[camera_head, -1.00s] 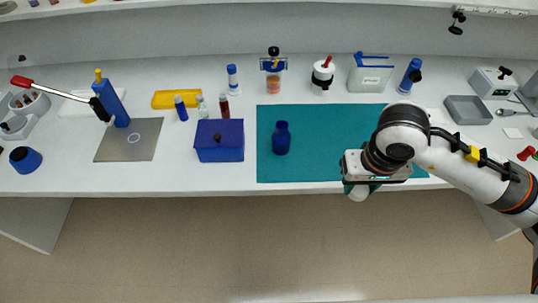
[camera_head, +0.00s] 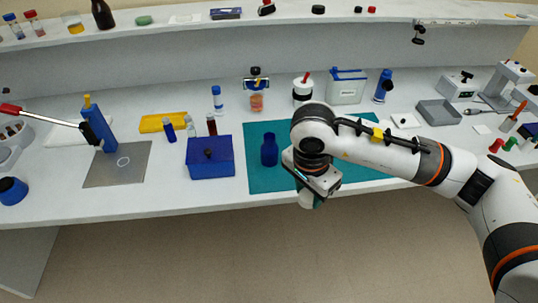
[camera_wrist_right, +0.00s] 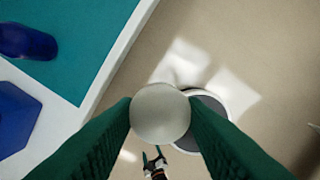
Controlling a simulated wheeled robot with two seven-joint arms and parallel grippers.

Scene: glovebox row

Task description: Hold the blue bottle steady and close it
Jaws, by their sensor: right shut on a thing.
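The blue bottle (camera_head: 269,151) stands upright on the teal mat (camera_head: 257,184), left of my right gripper; whether its mouth is open is too small to tell. It also shows at the upper left of the right wrist view (camera_wrist_right: 28,42). My right gripper (camera_head: 312,192) is apart from the bottle, over the front edge of the bench. In the right wrist view its green fingers (camera_wrist_right: 160,118) are shut on a pale round object (camera_wrist_right: 160,112), seen end-on. In the head view this object hangs below the jaws. My left gripper is not in view.
A blue box (camera_head: 210,170) with a dark knob stands left of the mat. Small vials (camera_head: 190,127), a white pot (camera_head: 303,92) and a white container (camera_head: 347,88) stand behind. A grey tray (camera_head: 440,113) lies to the right. The mat's front left is clear.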

